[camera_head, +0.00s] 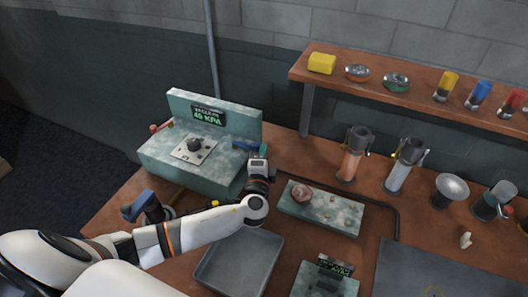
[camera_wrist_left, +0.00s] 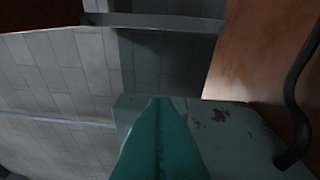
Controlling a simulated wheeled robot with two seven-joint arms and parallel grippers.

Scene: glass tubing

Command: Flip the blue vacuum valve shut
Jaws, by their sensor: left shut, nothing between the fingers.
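The blue valve's lever (camera_head: 244,146) shows at the right end of the pale green vacuum box (camera_head: 190,165), lying roughly level beside the box's top edge. My left gripper (camera_head: 258,153) is shut and empty, right beside the lever's right end. I cannot tell whether it touches the lever. The gripper partly hides the valve's body. In the left wrist view a teal wedge (camera_wrist_left: 160,145) fills the bottom middle, in front of a pale green surface (camera_wrist_left: 225,130). I cannot tell whether the wedge is my shut fingers or the lever. My right gripper is not in view.
The box's display (camera_head: 208,115) reads about 45 kPa. A grey tray (camera_head: 238,270) lies below my left forearm. A pale green block (camera_head: 325,211) and a black tube (camera_head: 390,207) are to the right. A dark blue item (camera_head: 138,206) stands left. A shelf (camera_head: 420,100) is at the back.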

